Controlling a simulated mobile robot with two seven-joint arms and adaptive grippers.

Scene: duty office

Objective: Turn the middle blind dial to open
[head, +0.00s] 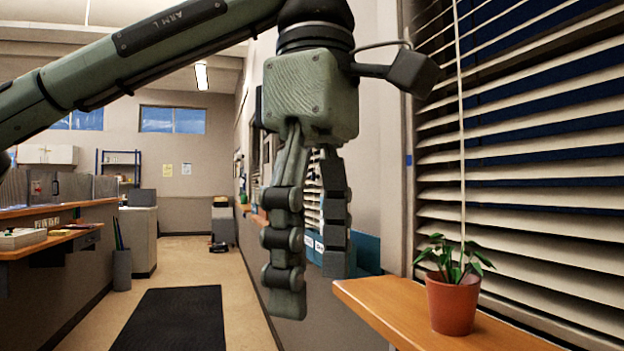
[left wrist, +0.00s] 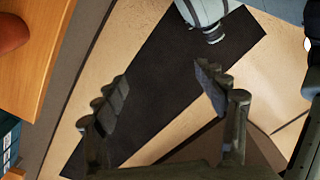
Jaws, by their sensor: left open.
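My left gripper (head: 314,285) hangs fingers down in the middle of the head view, open and empty. In the left wrist view its two fingers (left wrist: 160,82) stand apart over the floor, with nothing between them. A window blind (head: 540,180) with tilted pale slats fills the right side, and a thin cord hangs in front of it. A further blind shows in part behind the gripper's fingers. I cannot make out any blind dial. A blue panel (head: 367,253) with small white labels is partly hidden behind the fingers. My right gripper is in neither view.
A wooden sill (head: 400,318) juts out at lower right, bearing a potted plant (head: 453,300). A dark mat (head: 170,320) lies on the floor, also under the gripper in the wrist view. A counter (head: 70,245) lines the left.

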